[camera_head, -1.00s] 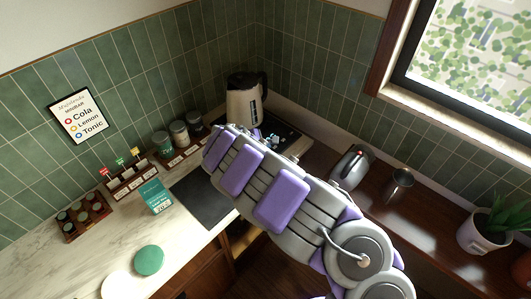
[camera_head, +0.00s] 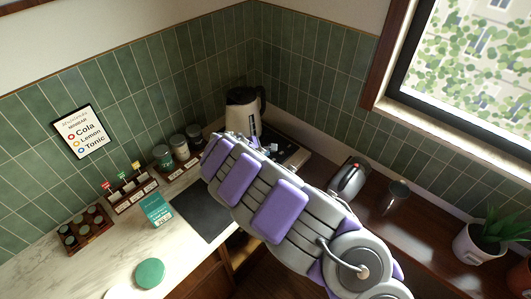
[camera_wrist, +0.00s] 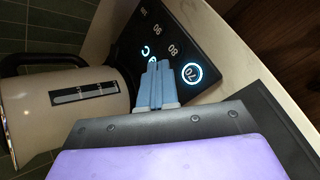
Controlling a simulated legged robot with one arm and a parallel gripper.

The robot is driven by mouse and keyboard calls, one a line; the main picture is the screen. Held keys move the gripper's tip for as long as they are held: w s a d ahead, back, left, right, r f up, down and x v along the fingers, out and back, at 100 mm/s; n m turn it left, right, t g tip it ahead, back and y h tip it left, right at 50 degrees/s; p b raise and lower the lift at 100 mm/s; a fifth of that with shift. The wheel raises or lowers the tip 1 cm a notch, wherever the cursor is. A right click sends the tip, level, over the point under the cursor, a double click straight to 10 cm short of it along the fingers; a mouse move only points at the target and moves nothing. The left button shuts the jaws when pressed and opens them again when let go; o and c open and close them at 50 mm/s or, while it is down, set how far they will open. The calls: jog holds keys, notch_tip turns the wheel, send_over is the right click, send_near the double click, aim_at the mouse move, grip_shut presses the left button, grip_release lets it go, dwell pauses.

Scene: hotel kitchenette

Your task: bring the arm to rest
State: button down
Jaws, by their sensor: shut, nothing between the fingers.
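My arm, grey with purple pads, reaches from the lower right toward the counter corner in the head view. My gripper is mostly hidden behind the arm there. In the wrist view my gripper (camera_wrist: 158,72) shows two pale blue fingers side by side, shut, with nothing held. The fingers are over or in front of a black control panel (camera_wrist: 150,30) with lit white-blue symbols. The cream kettle (camera_head: 243,112) with a dark handle stands at the back corner. It also shows in the wrist view (camera_wrist: 60,112), left of the fingers; I cannot tell the exact gap.
Three jars (camera_head: 180,148), a teal box (camera_head: 156,210), a small rack (camera_head: 130,192) and a dark mat (camera_head: 196,210) lie on the marble counter.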

jog(key=s+d+r+m+g+h, duration=0.25)
jog(key=d+r+m, duration=0.35)
jog(key=d+r, duration=0.7)
jog(key=s+d+r+m+g, duration=0.1)
jog(key=s+d+r+m, duration=0.2)
jog(key=s+d, duration=0.3)
jog(key=s+d+r+m+g, duration=0.2)
jog(key=s+d+r+m, duration=0.15)
jog(key=s+d, duration=0.3)
jog(key=s+d+m+g+y+b, duration=0.15)
jog(key=s+m, duration=0.35)
jog(key=s, duration=0.9)
jog(key=s+a+f+m+g+y, duration=0.1)
jog(key=s+a+y, duration=0.2)
jog(key=s, duration=0.7)
jog(key=s+a+f+m+g+y, duration=0.1)
jog(key=s+a, duration=0.3)
jog(key=s, duration=0.6)
jog(key=shift+a+m+g+y+b, duration=0.3)
jog(key=shift+m+y, duration=0.25)
jog(key=shift+y, duration=0.35)
